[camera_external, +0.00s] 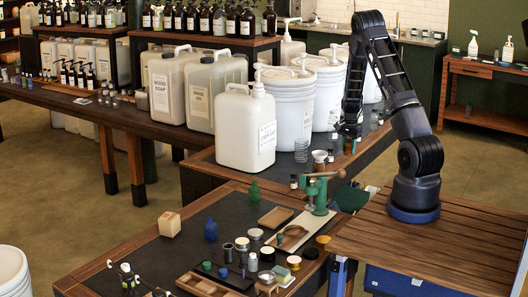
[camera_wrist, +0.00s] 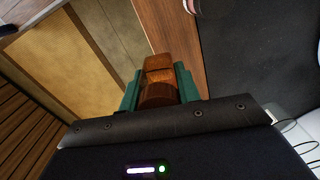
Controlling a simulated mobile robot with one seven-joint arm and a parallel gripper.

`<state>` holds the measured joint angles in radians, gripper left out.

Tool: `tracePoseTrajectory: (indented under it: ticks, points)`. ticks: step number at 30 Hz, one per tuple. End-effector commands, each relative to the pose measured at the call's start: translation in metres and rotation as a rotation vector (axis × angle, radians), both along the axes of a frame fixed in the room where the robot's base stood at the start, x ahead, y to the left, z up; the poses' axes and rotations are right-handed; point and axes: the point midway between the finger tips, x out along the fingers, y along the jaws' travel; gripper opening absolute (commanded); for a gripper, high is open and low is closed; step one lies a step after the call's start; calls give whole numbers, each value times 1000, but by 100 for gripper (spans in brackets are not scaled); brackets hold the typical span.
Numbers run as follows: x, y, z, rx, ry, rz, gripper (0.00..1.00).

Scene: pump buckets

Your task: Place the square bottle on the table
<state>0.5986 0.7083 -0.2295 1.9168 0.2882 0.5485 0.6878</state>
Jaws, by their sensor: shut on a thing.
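An amber-brown square bottle (camera_wrist: 158,68) with a ribbed brown cap sits between the two green fingers of my gripper (camera_wrist: 159,88) in the wrist view. My gripper is shut on it. In the external view my gripper (camera_external: 349,132) hangs low beside the white buckets at the right side of the back table (camera_external: 225,165); the held bottle is too small there to make out clearly. In the wrist view the bottle overlaps the table's wooden edge (camera_wrist: 188,35), with floor to the left and the dark tabletop (camera_wrist: 250,60) to the right.
White pump buckets (camera_external: 305,90) and a large white jug (camera_external: 245,130) crowd the back table. Small glass jars (camera_external: 301,150) stand near its front edge. The front table holds a green press (camera_external: 320,190), a blue bottle (camera_external: 210,229), a wooden block (camera_external: 169,224) and several jars.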

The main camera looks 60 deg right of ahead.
Motion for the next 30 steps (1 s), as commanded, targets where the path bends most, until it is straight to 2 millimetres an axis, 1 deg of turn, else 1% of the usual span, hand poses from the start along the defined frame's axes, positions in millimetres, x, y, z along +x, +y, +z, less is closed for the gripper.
tracePoseTrajectory:
  ticks: [1, 3, 6, 9, 12, 14, 17, 30]
  points:
    - [-1, -19, 0, -2, -1, 24, 9]
    - [-3, -39, 2, -1, -1, 63, 9]
    - [-5, -59, 4, -1, -1, 105, 9]
    - [-6, -70, 5, 0, -1, 129, 9]
    - [1, -74, 6, 0, 0, 140, 9]
    - [10, -74, 6, -1, -1, 143, 9]
    - [31, -74, 5, -1, -1, 143, 9]
    - [126, -74, 5, -1, 0, 142, 9]
